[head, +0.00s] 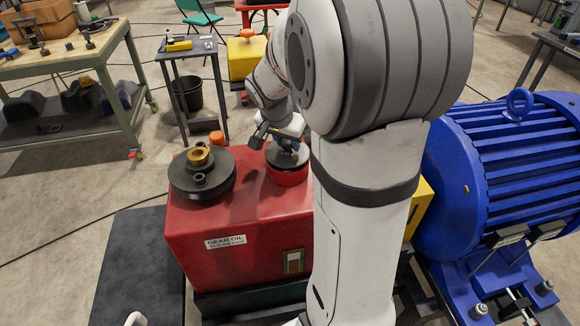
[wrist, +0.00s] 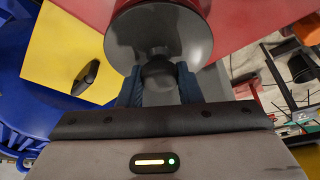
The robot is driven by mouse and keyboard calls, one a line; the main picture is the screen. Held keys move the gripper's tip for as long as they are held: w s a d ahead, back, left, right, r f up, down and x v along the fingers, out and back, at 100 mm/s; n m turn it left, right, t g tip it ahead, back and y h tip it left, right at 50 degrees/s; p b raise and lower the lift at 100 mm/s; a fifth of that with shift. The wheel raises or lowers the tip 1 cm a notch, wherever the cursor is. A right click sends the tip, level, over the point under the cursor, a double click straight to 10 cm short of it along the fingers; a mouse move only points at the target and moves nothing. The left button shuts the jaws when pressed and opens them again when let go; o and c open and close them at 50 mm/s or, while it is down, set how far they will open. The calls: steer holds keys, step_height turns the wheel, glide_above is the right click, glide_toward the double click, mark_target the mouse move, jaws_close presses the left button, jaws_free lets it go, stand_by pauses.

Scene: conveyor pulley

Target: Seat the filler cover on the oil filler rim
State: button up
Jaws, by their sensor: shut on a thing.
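The filler cover (head: 287,157) is a dark grey disc with a knob. It is at the top of the red oil filler rim (head: 288,178), on the red gear oil housing (head: 235,243). My gripper (head: 284,140) is above it, partly hidden by my arm. In the wrist view my gripper (wrist: 158,82) has its blue-padded fingers shut on the dark knob of the cover (wrist: 140,35). The cover is across the red rim's end there. I cannot tell whether it touches the rim or hovers just above.
A black flange (head: 190,184) with a brass fitting (head: 199,157) stands on the housing, left of the rim. A large blue motor (head: 510,150) is at the right. A small side table (head: 190,50) and a workbench (head: 75,65) stand behind and left.

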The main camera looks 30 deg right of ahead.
steer(key=shift+f+b, duration=0.95)
steer(key=shift+b, duration=0.4)
stand_by(1.4)
steer(key=o, duration=1.1)
steer(key=shift+o, duration=0.2)
steer(key=shift+a+r, duration=0.1)
steer(key=v, duration=0.7)
steer(key=shift+a+r, duration=0.1)
steer(key=shift+r, duration=0.2)
steer(key=s+a+f+n+y+p, duration=0.1)
steer(key=s+a+f+n, duration=0.1)
steer(key=s+a+n, duration=0.3)
steer(key=s+a+f+n+y+p, duration=0.1)
steer(key=s+a+n, duration=0.4)
steer(key=s, duration=0.7)
steer(key=shift+s+a+f+n+y, duration=0.35)
steer(key=shift+a+y, duration=0.2)
steer(key=shift+y, duration=0.25)
